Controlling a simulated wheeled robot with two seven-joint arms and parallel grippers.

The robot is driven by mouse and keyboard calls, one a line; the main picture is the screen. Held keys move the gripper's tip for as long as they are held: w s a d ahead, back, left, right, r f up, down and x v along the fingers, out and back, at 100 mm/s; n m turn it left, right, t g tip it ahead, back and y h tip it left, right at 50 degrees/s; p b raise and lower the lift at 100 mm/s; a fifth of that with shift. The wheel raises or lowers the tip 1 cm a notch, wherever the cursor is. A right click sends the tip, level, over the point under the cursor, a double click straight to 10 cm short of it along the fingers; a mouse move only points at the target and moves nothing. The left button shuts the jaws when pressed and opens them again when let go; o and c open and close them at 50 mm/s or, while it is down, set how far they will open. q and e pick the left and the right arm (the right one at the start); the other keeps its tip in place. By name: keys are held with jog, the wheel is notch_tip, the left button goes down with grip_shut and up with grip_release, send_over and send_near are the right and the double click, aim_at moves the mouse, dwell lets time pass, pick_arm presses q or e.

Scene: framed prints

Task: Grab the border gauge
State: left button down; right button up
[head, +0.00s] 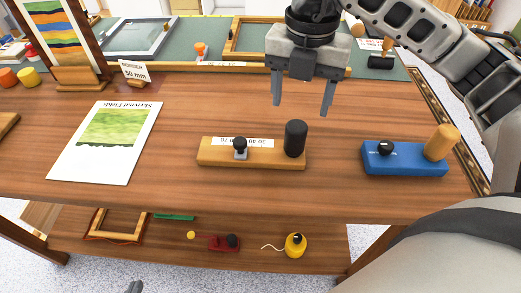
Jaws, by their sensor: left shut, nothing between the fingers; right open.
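A light wooden block (216,154) with a printed number scale, a small black knob on a grey slider and an upright black cylindrical handle (295,138) lies mid-table; it looks like the border gauge. My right gripper (301,108) points down, open and empty, above and behind the black handle, apart from it. A blue block (400,165) with a black knob and an upright wooden handle (442,142) lies to the right. Only a grey tip of my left gripper (135,287) shows at the bottom edge; it is shut and empty.
A print (105,145) with a green picture lies left of the wooden block. A small card (134,72) reads "BORDER 50 mm". Behind a wooden ledge is a green mat with frames (140,38). A lower shelf holds a yellow round item (295,246) and a small frame.

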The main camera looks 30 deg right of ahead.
aim_at(296, 127)
notch_tip(296, 127, down, 10)
jog(key=shift+r, duration=0.1)
grip_shut()
dwell(0.5)
